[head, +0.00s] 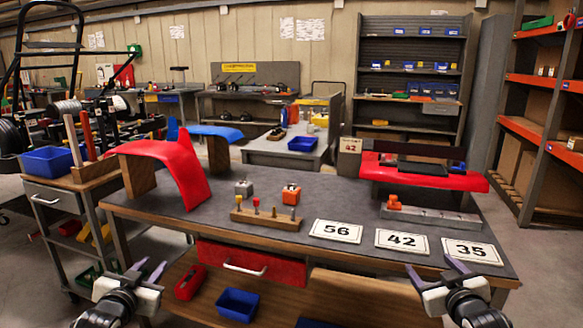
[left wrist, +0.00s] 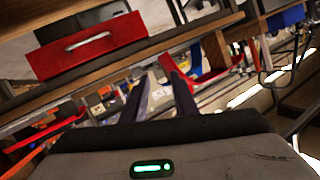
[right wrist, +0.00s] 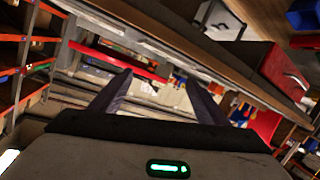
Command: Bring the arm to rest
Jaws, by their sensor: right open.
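My left gripper (head: 150,266) is low at the left front of the workbench (head: 270,230). It is empty, with its fingers apart, as the left wrist view also shows (left wrist: 157,85). My right gripper (head: 430,265) is at the front right, by the bench's front edge and below the number cards. Its fingers are spread with nothing between them, also in the right wrist view (right wrist: 158,85). Neither gripper holds anything. Whether either one touches the bench cannot be told.
On the bench are a red fender (head: 183,168), number cards 56 (head: 336,231), 42 (head: 402,241) and 35 (head: 472,251), a wooden peg block (head: 265,218) and a red bumper (head: 425,174). A red drawer (head: 225,262) and blue bin (head: 238,304) are below. A trolley (head: 60,197) stands left.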

